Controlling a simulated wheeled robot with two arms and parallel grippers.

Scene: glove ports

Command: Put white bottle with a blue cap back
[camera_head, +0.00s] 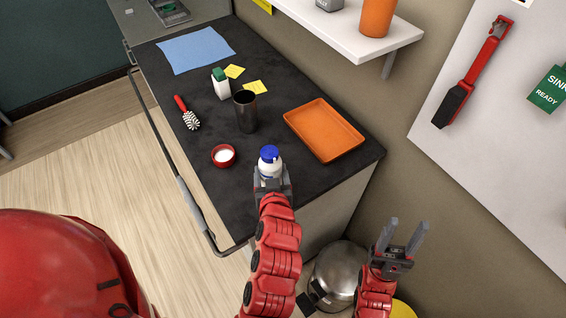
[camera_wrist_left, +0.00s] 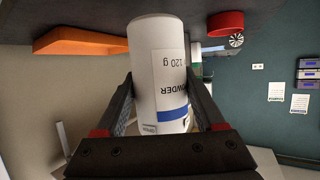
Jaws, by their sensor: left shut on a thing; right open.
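The white bottle with a blue cap (camera_head: 270,165) is upright at the near end of the dark counter. My left gripper (camera_head: 271,181) is shut around its body; the blue cap stands clear above the fingers. In the left wrist view the bottle (camera_wrist_left: 158,60) appears upside down between the two fingers (camera_wrist_left: 160,100), its printed label partly showing. I cannot tell whether its base touches the counter. My right gripper (camera_head: 406,232) is open and empty, off the counter's right side.
A shelf (camera_head: 345,32) overhangs the back. A metal pot (camera_head: 338,268) is below my right gripper.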

